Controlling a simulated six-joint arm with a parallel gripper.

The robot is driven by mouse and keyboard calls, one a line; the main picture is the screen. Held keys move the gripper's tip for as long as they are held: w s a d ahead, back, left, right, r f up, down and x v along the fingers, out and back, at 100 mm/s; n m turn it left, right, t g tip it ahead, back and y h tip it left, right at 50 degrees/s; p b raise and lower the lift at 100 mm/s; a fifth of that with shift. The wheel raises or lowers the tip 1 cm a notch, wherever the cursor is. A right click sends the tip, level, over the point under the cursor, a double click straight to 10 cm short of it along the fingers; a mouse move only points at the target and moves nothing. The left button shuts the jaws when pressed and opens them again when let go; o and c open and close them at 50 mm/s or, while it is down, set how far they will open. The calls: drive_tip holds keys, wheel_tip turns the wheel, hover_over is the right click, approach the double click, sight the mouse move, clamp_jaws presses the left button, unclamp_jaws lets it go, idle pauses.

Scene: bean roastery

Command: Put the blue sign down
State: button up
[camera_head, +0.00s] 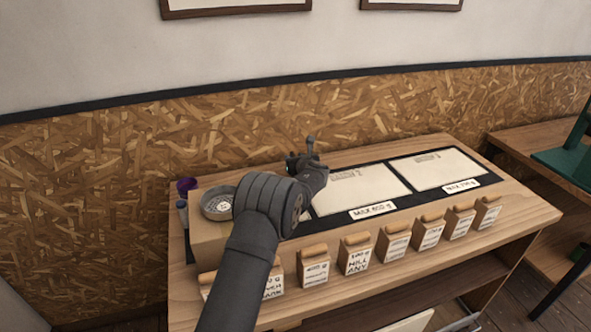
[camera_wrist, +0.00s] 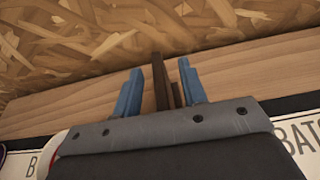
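I cannot make out a blue sign for certain in either view. In the wrist view, two blue finger-like parts (camera_wrist: 162,84) stand apart. A narrow dark brown piece (camera_wrist: 160,84) shows between them, with a gap on its left side. Whether it is held, or is part of a sign, I cannot tell. In the head view my arm hides part of the counter beneath and in front of the gripper.
A round metal dish (camera_head: 217,206) and a purple cup (camera_head: 187,184) stand at the counter's left end. Several labelled paper bags (camera_head: 357,256) line the front edge. The chipboard wall (camera_head: 120,160) is close behind.

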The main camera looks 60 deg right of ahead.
clamp_jaws()
drive_tip(key=shift+r, duration=0.1)
